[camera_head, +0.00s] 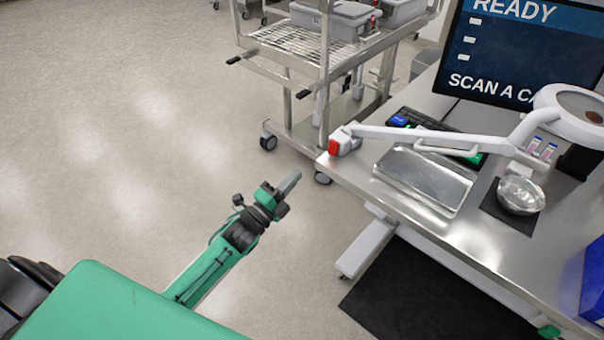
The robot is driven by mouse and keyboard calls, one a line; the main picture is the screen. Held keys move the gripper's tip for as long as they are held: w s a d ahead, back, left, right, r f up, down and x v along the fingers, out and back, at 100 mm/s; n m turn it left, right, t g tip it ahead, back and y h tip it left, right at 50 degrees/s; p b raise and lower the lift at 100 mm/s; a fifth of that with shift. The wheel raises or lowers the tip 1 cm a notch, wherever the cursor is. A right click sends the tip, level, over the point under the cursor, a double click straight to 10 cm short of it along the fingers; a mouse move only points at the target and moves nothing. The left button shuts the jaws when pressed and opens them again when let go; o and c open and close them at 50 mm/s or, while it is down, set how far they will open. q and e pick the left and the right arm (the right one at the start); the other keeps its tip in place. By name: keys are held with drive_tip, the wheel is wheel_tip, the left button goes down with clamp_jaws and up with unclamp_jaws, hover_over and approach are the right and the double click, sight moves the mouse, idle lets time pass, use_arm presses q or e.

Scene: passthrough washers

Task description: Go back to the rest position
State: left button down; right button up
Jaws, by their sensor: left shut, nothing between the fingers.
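My left gripper (289,183) is at the end of my green and black left arm, in the middle of the head view. Its fingers are together and hold nothing. It is over the open floor, apart from the steel table to its right and the cart beyond it. My right gripper does not show; only a small green part is visible at the table's front edge in the lower right.
The steel table (395,203) carries a metal tray (425,180), a metal bowl (521,195), a lamp arm, a keyboard and a monitor (520,45). A wheeled cart (300,50) with grey bins stands behind. A black mat (420,295) lies below the table. Floor at left is clear.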

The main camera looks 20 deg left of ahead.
use_arm(q)
drive_tip(key=shift+s+a, duration=0.15)
drive_tip(key=shift+s, duration=0.25)
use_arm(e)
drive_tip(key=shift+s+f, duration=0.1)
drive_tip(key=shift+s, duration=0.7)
